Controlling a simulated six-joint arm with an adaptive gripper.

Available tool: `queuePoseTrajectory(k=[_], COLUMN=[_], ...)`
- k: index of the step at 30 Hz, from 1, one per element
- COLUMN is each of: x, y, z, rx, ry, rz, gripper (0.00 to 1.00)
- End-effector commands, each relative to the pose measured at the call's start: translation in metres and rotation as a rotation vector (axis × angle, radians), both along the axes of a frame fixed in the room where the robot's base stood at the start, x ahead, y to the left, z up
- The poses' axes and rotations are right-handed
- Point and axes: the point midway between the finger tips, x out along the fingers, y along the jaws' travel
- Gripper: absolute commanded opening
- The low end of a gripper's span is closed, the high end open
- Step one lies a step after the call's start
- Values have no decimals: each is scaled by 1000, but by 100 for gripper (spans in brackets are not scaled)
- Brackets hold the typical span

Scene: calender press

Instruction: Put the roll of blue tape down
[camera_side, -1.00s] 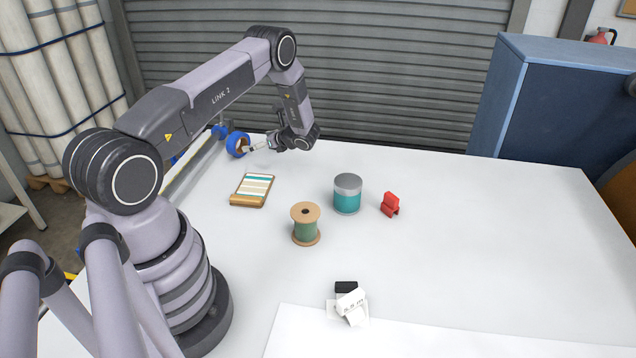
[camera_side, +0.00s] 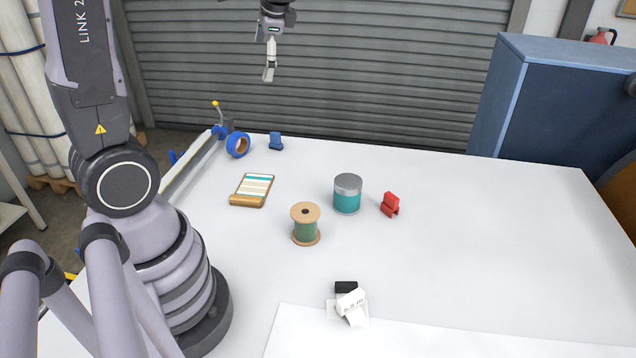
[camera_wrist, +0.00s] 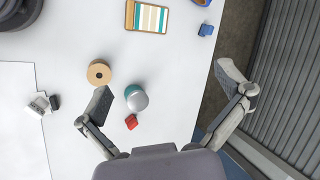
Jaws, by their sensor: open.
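The roll of blue tape (camera_side: 238,145) stands on its edge at the far left of the white table, its brown core showing. In the wrist view only part of it (camera_wrist: 202,2) shows at the top edge. My gripper (camera_side: 268,75) is raised high above the far edge of the table, empty and apart from the tape. In the wrist view its two fingers (camera_wrist: 166,88) are spread wide with nothing held between them.
A blue clip (camera_side: 276,141) lies just right of the tape. A striped card (camera_side: 252,189), a thread spool (camera_side: 305,224), a teal tin (camera_side: 347,194), a red clip (camera_side: 390,204) and a white-and-black item (camera_side: 349,301) also lie on the table (camera_side: 480,240). The right side is clear.

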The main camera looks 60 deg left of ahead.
Motion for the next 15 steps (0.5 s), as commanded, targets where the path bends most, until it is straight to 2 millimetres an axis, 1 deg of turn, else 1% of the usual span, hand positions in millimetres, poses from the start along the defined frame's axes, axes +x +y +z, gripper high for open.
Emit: queuePoseTrajectory(k=[1,3,6,10,12,15], x=[-19,-43,-77,-111,-123,-133], y=[-20,-46,-79,-111,-122,-131], z=[15,27,36,39,39,39], rx=[-49,-131,-255,-396,-454,-509], ry=[-91,-201,-343,-480,-529,-570], rz=[23,60,104,145,160,173], gripper=[100,100,100,100,100,100])
